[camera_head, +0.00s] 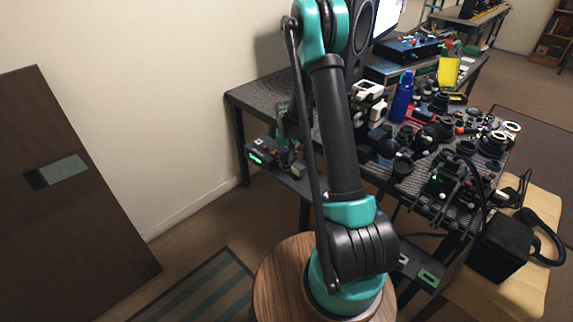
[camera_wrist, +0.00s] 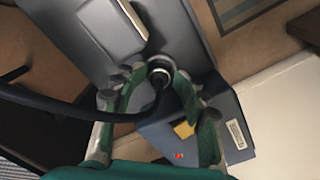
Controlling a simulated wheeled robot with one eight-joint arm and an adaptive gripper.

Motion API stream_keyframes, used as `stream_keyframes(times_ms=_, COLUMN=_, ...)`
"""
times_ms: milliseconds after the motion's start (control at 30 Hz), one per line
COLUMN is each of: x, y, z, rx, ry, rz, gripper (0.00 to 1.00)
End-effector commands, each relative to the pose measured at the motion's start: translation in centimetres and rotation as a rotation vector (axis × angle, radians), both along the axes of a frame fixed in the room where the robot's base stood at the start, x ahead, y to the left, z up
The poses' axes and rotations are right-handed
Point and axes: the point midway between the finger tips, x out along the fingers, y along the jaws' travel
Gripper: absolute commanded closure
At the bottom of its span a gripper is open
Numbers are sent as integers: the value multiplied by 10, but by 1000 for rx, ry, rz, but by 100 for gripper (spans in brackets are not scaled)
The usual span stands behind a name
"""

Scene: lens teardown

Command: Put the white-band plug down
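The white-band plug (camera_wrist: 159,72) is black with a pale ring round its end and shows in the middle of the wrist view. A thick black cable runs from it to the left edge. My gripper (camera_wrist: 160,80) has green fingers on either side of the plug, and they look shut on it. The plug is over or beside a grey surface; I cannot tell whether it touches. In the head view my gripper (camera_head: 287,150) is small and partly hidden beside the low shelf under the table, and the plug cannot be made out there.
A blue-grey box (camera_wrist: 222,105) with a white label, a yellow patch and a red light lies right below the plug. A box with a green light (camera_head: 257,152) sits on the low shelf. The tabletop (camera_head: 262,92) is crowded with lenses and a blue bottle (camera_head: 402,97).

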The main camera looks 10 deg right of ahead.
Motion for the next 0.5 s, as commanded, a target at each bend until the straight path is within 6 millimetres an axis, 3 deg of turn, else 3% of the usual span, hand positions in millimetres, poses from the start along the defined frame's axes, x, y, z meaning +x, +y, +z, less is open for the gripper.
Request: stream_keyframes(times_ms=500, x=0, y=0, z=95, rx=0, ry=0, rz=0, gripper=59)
